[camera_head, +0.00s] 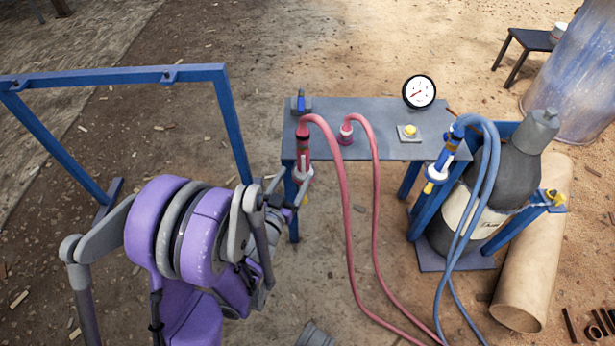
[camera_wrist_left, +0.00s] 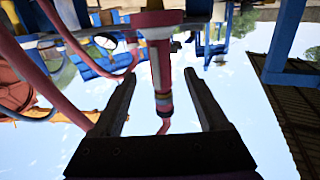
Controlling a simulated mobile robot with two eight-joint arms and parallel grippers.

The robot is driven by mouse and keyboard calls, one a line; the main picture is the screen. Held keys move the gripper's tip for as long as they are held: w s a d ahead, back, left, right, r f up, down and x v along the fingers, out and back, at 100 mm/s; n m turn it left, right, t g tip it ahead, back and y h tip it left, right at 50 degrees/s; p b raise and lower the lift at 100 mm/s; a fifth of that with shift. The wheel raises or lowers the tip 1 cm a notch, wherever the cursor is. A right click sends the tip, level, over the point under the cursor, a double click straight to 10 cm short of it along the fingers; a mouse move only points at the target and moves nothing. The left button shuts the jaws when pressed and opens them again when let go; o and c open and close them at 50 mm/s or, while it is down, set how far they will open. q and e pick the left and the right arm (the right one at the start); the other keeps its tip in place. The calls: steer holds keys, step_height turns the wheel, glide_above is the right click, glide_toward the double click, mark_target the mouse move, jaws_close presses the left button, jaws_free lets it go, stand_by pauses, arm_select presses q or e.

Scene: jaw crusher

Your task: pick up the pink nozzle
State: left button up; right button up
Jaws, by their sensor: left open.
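The pink nozzle (camera_head: 303,145) stands upright at the front left edge of the grey table (camera_head: 375,128), with a pink hose looping from its top. Its lower end is white and hangs below the tabletop. My left gripper (camera_head: 289,187) is open at the nozzle's lower part, just left of it. In the left wrist view the nozzle (camera_wrist_left: 162,85) shows in the gap between the two dark fingers of my left gripper (camera_wrist_left: 159,74), with space visible on both sides. I cannot tell how deep it sits between them. My right gripper is not in view.
A second pink hose fitting (camera_head: 346,134), a pressure gauge (camera_head: 419,92) and a yellow knob (camera_head: 410,130) are on the table. A blue nozzle (camera_head: 440,165) hangs at its right, beside a grey gas cylinder (camera_head: 480,195). A blue frame (camera_head: 120,78) stands at the left. Hoses trail forward.

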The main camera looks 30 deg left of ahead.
mark_target(302, 165)
arm_select(q)
steer(key=shift+a+f+t, duration=0.1)
steer(key=shift+f+t, duration=0.2)
steer(key=shift+f, duration=0.2)
steer(key=w+p, duration=0.2)
steer(key=p, duration=0.1)
steer(key=shift+w+a+r+h, duration=0.1)
steer(key=shift+w+r+h, duration=0.2)
steer(key=shift+w+r, duration=0.1)
steer(key=shift+w+a+f, duration=0.1)
steer(key=shift+w+f, duration=0.2)
steer(key=shift+w, duration=0.4)
steer(key=w, duration=0.3)
steer(key=w+a, duration=0.1)
steer(key=w, duration=0.2)
steer(key=shift+w+a+r+b, duration=0.15)
steer(key=shift+b, duration=0.25)
jaws_close()
